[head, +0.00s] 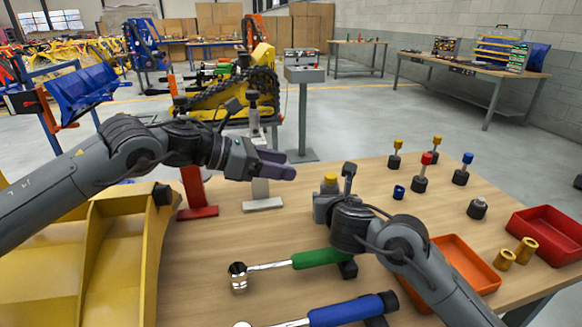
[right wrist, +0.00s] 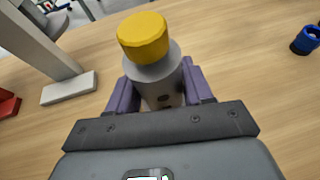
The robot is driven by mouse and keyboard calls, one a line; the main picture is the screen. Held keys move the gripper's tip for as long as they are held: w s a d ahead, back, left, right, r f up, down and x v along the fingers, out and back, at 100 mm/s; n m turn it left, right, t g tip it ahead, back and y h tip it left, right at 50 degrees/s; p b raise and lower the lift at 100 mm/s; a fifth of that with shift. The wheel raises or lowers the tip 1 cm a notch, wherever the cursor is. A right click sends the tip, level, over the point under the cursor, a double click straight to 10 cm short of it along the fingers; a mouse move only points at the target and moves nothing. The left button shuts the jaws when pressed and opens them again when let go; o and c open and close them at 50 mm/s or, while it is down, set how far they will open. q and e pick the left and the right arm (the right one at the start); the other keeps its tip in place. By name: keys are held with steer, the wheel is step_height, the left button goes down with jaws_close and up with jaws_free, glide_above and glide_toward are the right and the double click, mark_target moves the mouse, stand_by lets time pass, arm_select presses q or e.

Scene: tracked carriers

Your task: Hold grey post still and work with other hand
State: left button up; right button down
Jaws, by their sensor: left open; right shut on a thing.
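The grey post (right wrist: 160,88) with a yellow cap (right wrist: 143,37) stands on the wooden table between the purple fingers of my right gripper (right wrist: 158,92), which is shut on it. In the head view the yellow cap (head: 330,180) shows just above my right gripper (head: 326,200), which hides most of the post. My left gripper (head: 276,166) is open and empty above the table, to the left of the post and in front of a pale upright stand (head: 261,190).
A red stand (head: 196,212) is left of the pale one. A blue ring (head: 398,192) and several colour-topped grey pegs (head: 419,184) stand at the right. Orange (head: 463,262) and red (head: 545,236) trays, yellow sleeves (head: 526,250), and green-handled (head: 318,258) and blue-handled (head: 345,311) wrenches lie nearer. A yellow structure (head: 110,250) fills the left.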

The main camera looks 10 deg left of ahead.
stand_by(0.4)
steer(key=shift+c, duration=1.9)
jaws_free()
steer(key=shift+s, duration=0.1)
